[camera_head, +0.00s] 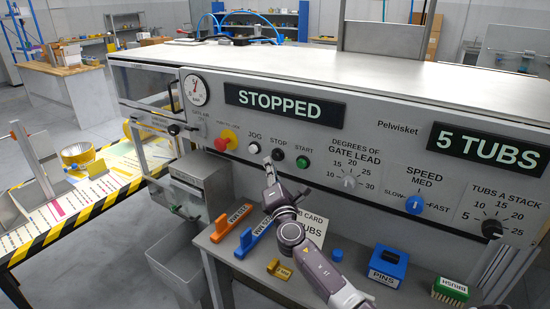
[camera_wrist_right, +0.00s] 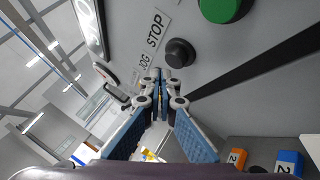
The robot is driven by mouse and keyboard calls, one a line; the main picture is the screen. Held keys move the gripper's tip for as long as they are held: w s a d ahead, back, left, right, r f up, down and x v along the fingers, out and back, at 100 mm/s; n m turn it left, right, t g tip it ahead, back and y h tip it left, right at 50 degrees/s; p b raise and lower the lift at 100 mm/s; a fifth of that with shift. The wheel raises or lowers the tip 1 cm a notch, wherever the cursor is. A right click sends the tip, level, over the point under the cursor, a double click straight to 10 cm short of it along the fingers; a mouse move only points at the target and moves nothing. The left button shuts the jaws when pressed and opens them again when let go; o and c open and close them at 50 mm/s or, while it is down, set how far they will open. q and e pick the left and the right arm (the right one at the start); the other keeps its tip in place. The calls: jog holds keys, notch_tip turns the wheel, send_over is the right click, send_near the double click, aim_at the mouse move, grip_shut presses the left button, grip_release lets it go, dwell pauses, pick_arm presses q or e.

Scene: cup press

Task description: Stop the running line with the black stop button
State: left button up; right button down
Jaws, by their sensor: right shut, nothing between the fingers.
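The black stop button (camera_head: 278,154) sits on the grey machine panel under the label STOP. It also shows in the right wrist view (camera_wrist_right: 180,52) as a dark round knob. My right gripper (camera_head: 267,160) is shut and empty, its tips just left of and below the stop button. In the right wrist view the closed fingertips (camera_wrist_right: 162,76) are close below the button; I cannot tell whether they touch it. The display (camera_head: 285,104) reads STOPPED. My left gripper is not in view.
The white jog button (camera_head: 254,148) and green start button (camera_head: 302,162) flank the stop button. A red emergency knob (camera_head: 225,140) is further left.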

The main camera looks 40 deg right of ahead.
jog(key=a, duration=0.1)
jog(key=s+a, duration=0.1)
jog(key=a, duration=0.2)
jog(key=shift+s+a+p, duration=0.2)
jog(key=shift+s+p, duration=0.15)
jog(key=shift+s, duration=0.05)
dwell(0.6)
